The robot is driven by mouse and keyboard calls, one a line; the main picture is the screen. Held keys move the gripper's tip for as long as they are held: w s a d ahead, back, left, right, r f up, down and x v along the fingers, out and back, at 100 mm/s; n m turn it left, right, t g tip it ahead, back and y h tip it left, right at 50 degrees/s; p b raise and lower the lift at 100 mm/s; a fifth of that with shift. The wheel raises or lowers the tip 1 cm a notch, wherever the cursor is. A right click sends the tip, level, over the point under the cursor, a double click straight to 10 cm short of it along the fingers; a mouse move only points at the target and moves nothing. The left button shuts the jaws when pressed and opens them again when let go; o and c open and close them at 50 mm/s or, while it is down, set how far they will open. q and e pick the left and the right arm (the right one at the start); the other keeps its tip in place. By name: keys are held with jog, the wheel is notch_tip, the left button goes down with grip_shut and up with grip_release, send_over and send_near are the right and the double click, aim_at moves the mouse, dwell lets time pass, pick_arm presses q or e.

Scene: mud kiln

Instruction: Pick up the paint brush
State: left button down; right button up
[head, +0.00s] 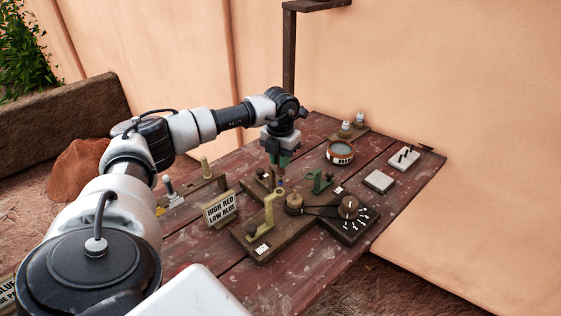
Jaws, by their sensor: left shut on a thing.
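My left gripper (279,165) points down over the back middle of the red-brown wooden table, above the wooden device. It is shut on a slim thing, taken to be the paint brush (280,181), of which only a small part shows below the fingers. The rest of it is hidden by the gripper, and I cannot tell whether its tip touches anything. My right gripper is not in view.
The wooden device (264,246) has upright yellow and green brackets and a dial box (348,217). A sign reading "HIGH RED LOW BLUE" (219,209) stands left of it. A wall rises behind.

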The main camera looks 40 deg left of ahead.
pick_arm(q)
jog(key=shift+r, duration=0.1)
notch_tip(320, 180, up, 9)
jog(key=shift+r+b, duration=0.1)
jog(key=shift+b, duration=0.75)
jog(key=shift+r, duration=0.35)
jog(key=shift+p, duration=0.3)
jog(key=shift+d+f, duration=0.1)
